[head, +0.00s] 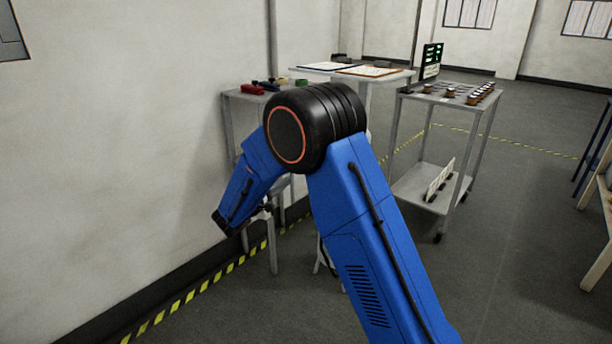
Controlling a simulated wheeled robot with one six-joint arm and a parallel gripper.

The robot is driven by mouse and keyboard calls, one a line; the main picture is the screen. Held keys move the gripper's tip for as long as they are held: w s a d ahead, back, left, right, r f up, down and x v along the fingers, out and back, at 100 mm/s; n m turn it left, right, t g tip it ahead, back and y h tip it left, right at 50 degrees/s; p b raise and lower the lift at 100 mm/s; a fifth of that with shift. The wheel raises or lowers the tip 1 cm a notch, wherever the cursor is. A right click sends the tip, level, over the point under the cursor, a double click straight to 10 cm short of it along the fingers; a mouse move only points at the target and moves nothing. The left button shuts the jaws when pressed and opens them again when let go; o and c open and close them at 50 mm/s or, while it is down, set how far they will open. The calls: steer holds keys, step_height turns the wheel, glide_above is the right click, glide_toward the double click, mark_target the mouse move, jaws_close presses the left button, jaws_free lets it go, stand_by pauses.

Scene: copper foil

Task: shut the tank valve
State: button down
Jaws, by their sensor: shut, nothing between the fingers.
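No tank and no valve can be made out in the head view. My blue arm with its black elbow joint fills the middle of the picture and hides part of what stands behind it. The forearm slopes down to the left from the elbow and ends in a dark wrist part close to the left wall. I cannot make out the fingers of my gripper. Small greyish parts show beside the wrist, too small to tell what they are.
A table with red and dark items (253,89) stands by the left wall. Behind it, a higher table holds clipboards (368,71). A grey trolley (428,174) carries a display (431,61) and several small jars. A bench (598,228) edges in at right.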

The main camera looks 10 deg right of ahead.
steer(key=x, duration=1)
steer(key=shift+s+d+r, duration=0.15)
steer(key=shift+s+d, duration=0.15)
steer(key=shift+s, duration=0.3)
steer(key=shift+s+d+r, duration=0.2)
steer(key=shift+s+d, duration=0.05)
steer(key=shift+s, duration=0.35)
steer(key=shift+s+d+r, duration=0.15)
steer(key=shift+s+d, duration=0.15)
steer(key=shift+s, duration=0.35)
